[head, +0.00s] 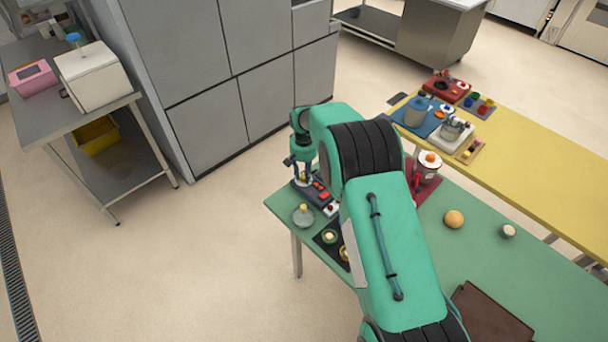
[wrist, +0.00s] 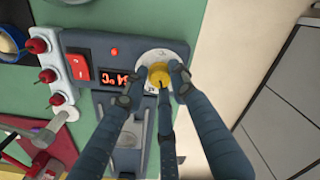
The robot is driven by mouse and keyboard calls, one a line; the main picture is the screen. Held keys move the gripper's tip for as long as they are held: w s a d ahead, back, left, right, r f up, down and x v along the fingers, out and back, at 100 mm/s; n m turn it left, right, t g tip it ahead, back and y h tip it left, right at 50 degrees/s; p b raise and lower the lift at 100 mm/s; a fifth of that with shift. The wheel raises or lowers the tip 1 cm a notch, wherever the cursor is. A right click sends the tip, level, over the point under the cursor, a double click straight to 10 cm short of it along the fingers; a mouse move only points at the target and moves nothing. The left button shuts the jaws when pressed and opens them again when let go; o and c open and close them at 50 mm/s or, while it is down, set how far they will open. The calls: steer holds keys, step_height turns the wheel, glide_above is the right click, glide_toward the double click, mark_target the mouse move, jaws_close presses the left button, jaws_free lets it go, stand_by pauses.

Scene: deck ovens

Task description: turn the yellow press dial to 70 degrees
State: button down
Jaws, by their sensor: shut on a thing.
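The yellow press dial (wrist: 160,75) sits on a pale round disc at one end of a dark control panel (wrist: 84,42) in the wrist view. My gripper (wrist: 161,77) is shut on the dial, with its dark fingers around it. The dial's pointer and scale are largely hidden by the fingers. A small display (wrist: 115,79) beside the dial shows red characters that I cannot read surely. In the head view the dark machine (head: 325,202) stands at the green table's far left corner, and my gripper (head: 303,176) is over it.
The panel also carries a red rocker switch (wrist: 78,67) and a small red button (wrist: 114,51). On the green table (head: 490,270) are an orange ball (head: 454,219), a small jar (head: 508,231) and a brown board (head: 488,318).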

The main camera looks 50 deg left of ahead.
mark_target(304, 176)
steer(key=c, duration=1.4)
jaws_free()
step_height(304, 176, up, 12)
